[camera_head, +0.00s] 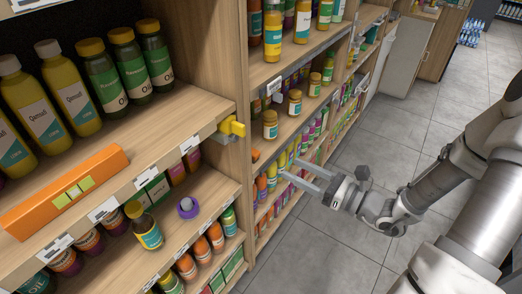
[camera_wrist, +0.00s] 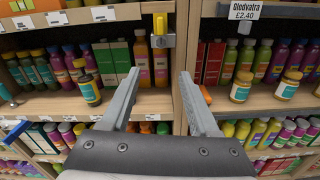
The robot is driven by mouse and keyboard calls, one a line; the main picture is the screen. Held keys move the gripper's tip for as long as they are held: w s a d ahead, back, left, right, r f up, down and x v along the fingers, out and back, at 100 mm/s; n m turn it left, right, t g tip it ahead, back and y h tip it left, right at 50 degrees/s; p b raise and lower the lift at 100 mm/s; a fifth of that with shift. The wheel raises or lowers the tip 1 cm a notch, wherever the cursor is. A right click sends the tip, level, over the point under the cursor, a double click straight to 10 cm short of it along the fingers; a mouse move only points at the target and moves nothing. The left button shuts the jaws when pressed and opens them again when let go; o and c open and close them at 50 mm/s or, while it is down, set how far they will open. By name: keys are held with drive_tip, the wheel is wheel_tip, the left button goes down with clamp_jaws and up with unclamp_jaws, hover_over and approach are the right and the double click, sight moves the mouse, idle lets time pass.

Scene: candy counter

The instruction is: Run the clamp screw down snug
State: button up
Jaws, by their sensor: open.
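The clamp is a small grey metal bracket (camera_head: 222,138) on the front edge of the wooden shelf, by the upright. A yellow handle (camera_head: 233,127), apparently the clamp screw's, sticks out from it. In the wrist view the yellow handle (camera_wrist: 159,24) is upright above the grey clamp (camera_wrist: 161,41), at top centre. My gripper (camera_head: 289,168) is open and empty, out in front of the shelves, right of and lower than the clamp in the head view. In the wrist view its two fingers (camera_wrist: 160,74) are spread below the clamp, apart from it. The screw's thread cannot be made out.
An orange box (camera_head: 65,190) lies on the shelf left of the clamp. A brown bottle (camera_head: 145,228) and a purple-topped item (camera_head: 187,208) stand on the shelf below. A wooden upright (camera_wrist: 182,60) divides the bays. The tiled aisle (camera_head: 330,230) is clear.

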drive_tip(key=n, duration=0.2)
drive_tip(key=n+b, duration=0.1)
drive_tip(key=n, duration=0.1)
approach(236, 138)
drive_tip(key=x, duration=0.7)
drive_tip(key=shift+w+a+r, duration=0.1)
drive_tip(key=shift+w+a, duration=0.05)
drive_tip(key=shift+a, duration=0.25)
clamp_jaws()
